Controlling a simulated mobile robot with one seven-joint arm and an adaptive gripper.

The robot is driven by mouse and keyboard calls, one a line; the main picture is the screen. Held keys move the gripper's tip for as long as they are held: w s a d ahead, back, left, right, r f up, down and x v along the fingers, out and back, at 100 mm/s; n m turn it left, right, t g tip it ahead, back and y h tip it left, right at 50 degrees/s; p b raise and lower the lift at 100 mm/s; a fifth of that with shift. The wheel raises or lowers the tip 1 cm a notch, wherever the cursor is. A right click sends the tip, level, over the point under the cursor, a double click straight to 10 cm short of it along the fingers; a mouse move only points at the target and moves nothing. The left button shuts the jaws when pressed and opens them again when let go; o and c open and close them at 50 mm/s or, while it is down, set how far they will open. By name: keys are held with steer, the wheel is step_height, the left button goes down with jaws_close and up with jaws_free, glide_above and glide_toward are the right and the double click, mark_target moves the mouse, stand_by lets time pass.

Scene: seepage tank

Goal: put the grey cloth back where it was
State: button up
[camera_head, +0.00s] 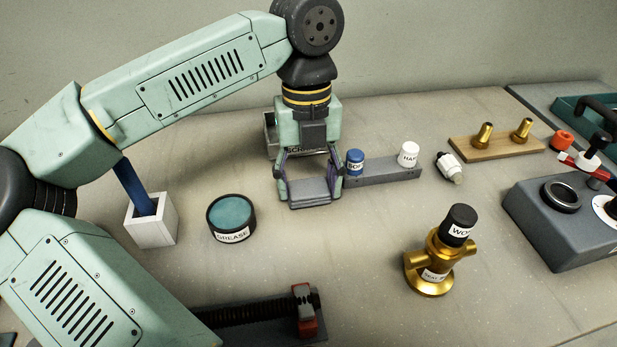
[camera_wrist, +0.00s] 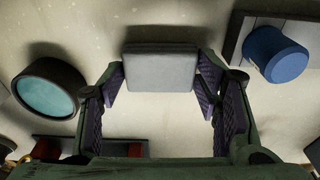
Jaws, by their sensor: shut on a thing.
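The grey cloth (camera_wrist: 160,70) is a flat, folded rectangular pad between the fingers of my gripper (camera_wrist: 160,98). In the head view the cloth (camera_head: 309,190) shows low over the bench, left of the blue-capped piece; I cannot tell whether it touches the bench. My gripper (camera_head: 309,185) points down and is shut on the cloth, with a purple-lined finger at each side.
A dark pot of teal grease (camera_head: 232,217) stands to the left, beside a white holder (camera_head: 152,222). A grey block (camera_head: 383,171) with blue and white caps lies close right of my gripper. A brass valve (camera_head: 435,262) stands front right. The bench between is bare.

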mark_target(307, 180)
steer(key=shift+f, duration=0.25)
steer(key=o, duration=1.1)
steer(key=shift+r, duration=0.15)
steer(key=shift+o, duration=0.2)
step_height(307, 180, up, 12)
steer(key=w, duration=0.1)
steer(key=shift+w, duration=0.2)
steer(key=shift+a+r, duration=0.1)
